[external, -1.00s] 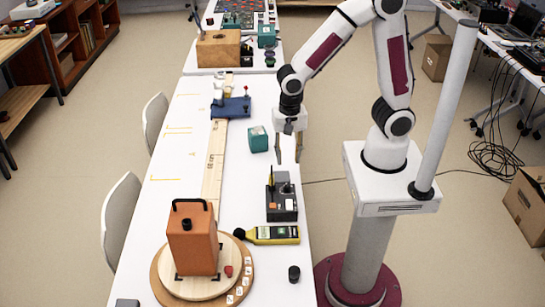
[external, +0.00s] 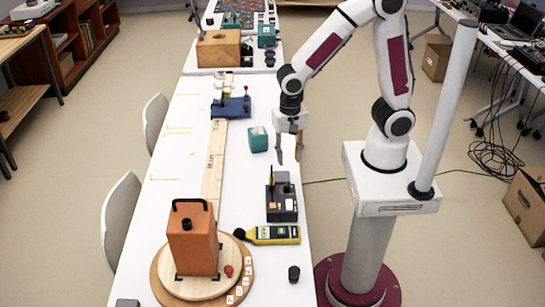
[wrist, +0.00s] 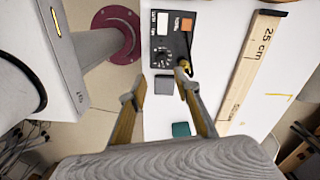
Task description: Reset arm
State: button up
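My gripper (external: 290,155) hangs above the right edge of the white table in the external view, fingers pointing down. In the wrist view its two fingers (wrist: 162,118) are spread apart with nothing between them. A dark control box (external: 282,202) with a knob and an orange button stands near the table's right edge; it also shows in the wrist view (wrist: 160,55). An orange speaker box (external: 192,240) with a black handle stands upright on a round wooden turntable (external: 243,280). A yellow sound meter (external: 272,235) lies beside it.
A teal box (external: 258,140) stands left of my gripper. A long wooden ruler (external: 214,160) runs along the table. A blue device (external: 231,108) stands at its far end. A small black cylinder (external: 294,273) stands near the right edge. The table's left strip is mostly clear.

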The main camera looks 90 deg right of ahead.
jog(key=s+d+r+n+t, duration=0.2)
jog(key=s+r+n+t, duration=0.1)
jog(key=s+r+n, duration=0.2)
jog(key=s+d+r+n+t, duration=0.2)
jog(key=s+r+n, duration=0.4)
jog(key=r+n, duration=0.4)
jog(key=shift+s+d+r+t, duration=0.25)
jog(key=shift+d+r+t, duration=0.2)
jog(key=shift+r, duration=0.4)
dwell(3.1)
